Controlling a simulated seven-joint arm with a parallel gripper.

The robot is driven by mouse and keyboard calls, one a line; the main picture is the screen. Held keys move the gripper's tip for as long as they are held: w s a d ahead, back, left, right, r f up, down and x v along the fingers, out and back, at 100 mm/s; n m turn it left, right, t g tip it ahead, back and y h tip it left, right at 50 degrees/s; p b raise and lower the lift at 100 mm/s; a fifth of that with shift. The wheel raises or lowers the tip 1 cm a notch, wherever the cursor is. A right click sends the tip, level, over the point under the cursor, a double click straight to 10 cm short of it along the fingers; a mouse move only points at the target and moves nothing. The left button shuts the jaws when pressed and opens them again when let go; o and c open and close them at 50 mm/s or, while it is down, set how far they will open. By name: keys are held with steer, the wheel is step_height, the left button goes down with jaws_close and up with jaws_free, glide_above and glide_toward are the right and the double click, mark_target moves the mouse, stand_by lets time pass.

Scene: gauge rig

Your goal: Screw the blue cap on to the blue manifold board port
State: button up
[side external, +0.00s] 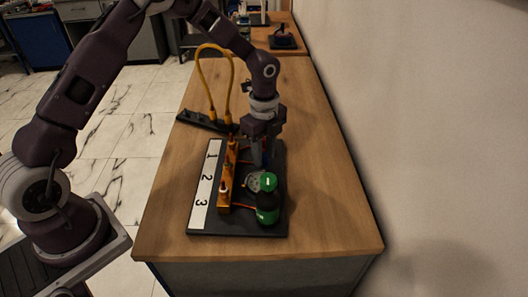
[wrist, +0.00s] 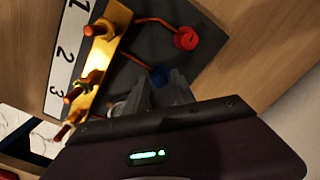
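In the wrist view, a round blue piece (wrist: 160,77) sits at the tips of my gripper (wrist: 161,84), with one finger on each side. I cannot tell whether it is the cap, the port or both, nor whether the fingers touch it. An orange pipe runs to it from the yellow manifold (wrist: 98,58). In the side view, my gripper (side external: 262,158) points down, low over the dark board (side external: 210,231), and its fingers hide the blue piece. The manifold (side external: 226,185) stands left of my gripper.
A red round piece (wrist: 186,38) on another pipe is close by. A yellow hose (side external: 203,72) arches from a black block behind. The right side of the table is clear.

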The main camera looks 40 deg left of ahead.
jaws_close()
steer(key=shift+m, duration=0.9)
steer(key=shift+o, duration=0.6)
jaws_free()
steer(key=shift+o, duration=0.5)
steer(key=o, duration=0.5)
steer(key=shift+c, duration=0.2)
steer(key=shift+r, duration=0.1)
